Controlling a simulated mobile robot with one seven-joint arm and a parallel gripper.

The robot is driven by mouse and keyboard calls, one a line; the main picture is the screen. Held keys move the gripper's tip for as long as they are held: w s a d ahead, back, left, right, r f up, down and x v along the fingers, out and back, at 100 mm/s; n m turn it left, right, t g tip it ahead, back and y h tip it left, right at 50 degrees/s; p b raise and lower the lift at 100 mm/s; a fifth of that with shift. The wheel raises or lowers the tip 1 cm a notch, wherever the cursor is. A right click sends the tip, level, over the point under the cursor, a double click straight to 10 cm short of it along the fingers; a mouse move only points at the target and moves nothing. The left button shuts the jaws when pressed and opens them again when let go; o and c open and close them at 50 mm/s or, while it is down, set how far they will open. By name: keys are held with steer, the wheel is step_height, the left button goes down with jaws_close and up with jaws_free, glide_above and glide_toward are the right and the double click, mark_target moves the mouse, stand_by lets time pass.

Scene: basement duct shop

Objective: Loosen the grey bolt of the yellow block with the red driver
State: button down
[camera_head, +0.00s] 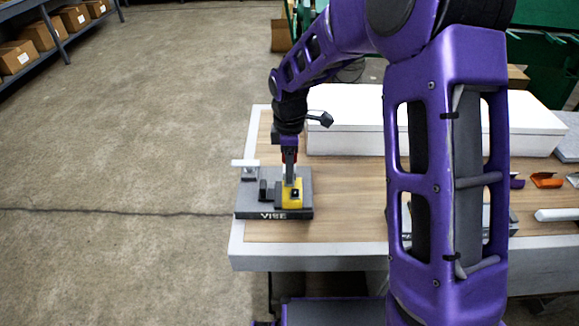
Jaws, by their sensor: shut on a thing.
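The yellow block (290,200) stands on the grey vise base (245,205), near the left end of the workbench. A dark spot shows on its front face. My gripper (290,168) is directly above the block, pointing down, and is shut on the red driver (290,153).
A long white box (430,140) lies at the back of the bench (340,231). An orange tool (546,180) and other small items lie at the right. My arm covers the bench's middle. Shelves with cardboard boxes (40,35) stand far left; the floor between is clear.

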steer(key=shift+r+p, duration=0.3)
steer(key=shift+r, duration=1.2)
stand_by(0.8)
